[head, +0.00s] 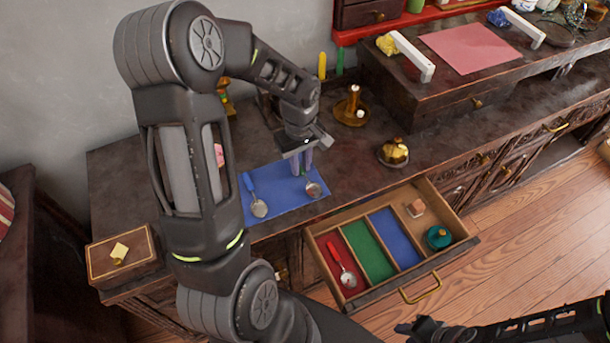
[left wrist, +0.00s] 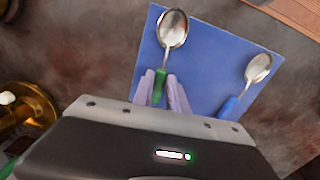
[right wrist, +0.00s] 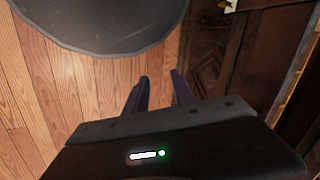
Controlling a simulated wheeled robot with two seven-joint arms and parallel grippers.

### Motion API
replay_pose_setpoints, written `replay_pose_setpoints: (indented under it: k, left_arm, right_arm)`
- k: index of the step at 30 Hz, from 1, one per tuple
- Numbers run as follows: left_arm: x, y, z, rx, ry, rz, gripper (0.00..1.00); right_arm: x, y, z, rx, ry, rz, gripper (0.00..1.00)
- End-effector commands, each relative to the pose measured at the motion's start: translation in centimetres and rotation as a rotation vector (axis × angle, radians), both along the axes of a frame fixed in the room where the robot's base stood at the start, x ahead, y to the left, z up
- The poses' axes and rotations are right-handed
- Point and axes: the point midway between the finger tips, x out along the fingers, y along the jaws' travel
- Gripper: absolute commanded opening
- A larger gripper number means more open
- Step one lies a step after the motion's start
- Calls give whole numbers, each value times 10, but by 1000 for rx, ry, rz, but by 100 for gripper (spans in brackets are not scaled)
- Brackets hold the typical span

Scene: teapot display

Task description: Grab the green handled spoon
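The green handled spoon (left wrist: 173,28) lies on the blue mat (left wrist: 205,55), and its bowl also shows in the head view (head: 313,189). My left gripper (head: 301,170) is low over the mat. In the left wrist view, the left gripper's fingers (left wrist: 161,76) stand on either side of the green handle, close to it, with a narrow gap that seems to remain. The lower handle is partly hidden by the gripper. My right gripper (right wrist: 160,82) is open and empty, away from the spoon over the floor.
A blue handled spoon (head: 258,207) lies to the left on the mat. The open drawer (head: 330,229) has red, green and blue compartments; a red handled spoon (head: 347,277) lies in the red one. A brass candle holder (head: 351,111) stands behind, and a small dish (head: 392,155) stands right.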

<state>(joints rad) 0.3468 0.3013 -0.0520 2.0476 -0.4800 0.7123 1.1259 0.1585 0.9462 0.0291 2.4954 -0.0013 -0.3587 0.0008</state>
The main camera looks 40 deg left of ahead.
Motion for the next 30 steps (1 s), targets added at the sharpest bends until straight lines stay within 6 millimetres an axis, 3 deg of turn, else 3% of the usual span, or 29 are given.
replay_pose_setpoints:
  k: [6,22,26,30]
  left_arm:
    - [0,0,0,0,0,0,0]
    - [0,0,1,0,0,0,0]
    - [1,0,9,1,-2,-1,0]
    - [1,0,30,1,-5,1,0]
  right_arm:
    - [0,0,0,0,0,0,30]
    - [0,0,0,0,0,0,30]
    - [0,0,0,0,0,0,30]
    - [0,0,0,0,0,0,30]
